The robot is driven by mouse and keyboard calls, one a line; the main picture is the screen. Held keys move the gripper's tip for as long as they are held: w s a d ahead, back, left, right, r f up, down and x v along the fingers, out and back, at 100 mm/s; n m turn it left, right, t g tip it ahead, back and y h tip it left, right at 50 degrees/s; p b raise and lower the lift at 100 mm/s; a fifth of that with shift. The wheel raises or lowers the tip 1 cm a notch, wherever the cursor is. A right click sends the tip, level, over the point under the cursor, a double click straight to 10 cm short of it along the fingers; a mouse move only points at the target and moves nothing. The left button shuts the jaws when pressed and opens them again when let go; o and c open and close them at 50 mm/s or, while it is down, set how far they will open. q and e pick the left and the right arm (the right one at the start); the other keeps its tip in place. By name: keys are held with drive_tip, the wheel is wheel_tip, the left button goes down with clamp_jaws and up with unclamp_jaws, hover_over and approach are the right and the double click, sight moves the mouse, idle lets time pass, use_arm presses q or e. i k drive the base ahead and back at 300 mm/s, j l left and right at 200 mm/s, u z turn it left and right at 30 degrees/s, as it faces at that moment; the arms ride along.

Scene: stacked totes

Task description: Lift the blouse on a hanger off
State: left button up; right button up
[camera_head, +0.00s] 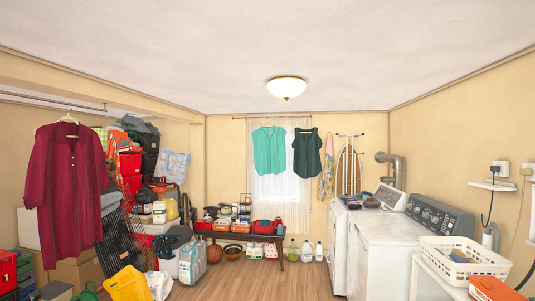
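A long dark red blouse (66,190) hangs on a hanger (68,119) from a rail (60,101) at the left. I cannot tell which garment the task means. Neither of my grippers is in view.
A low bench (240,237) stands at the back. A washer (385,240) and a white basket (466,258) are at the right. The wooden floor (245,280) is clear mid-room.

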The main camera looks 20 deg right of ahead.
sight(269, 142)
drive_tip(key=i+l+z, duration=0.25)
drive_tip(key=i, duration=0.25)
drive_tip(key=i+z, duration=0.25)
drive_tip(key=i, duration=0.2)
drive_tip(key=i+z, duration=0.15)
drive_tip(key=i, duration=4.75)
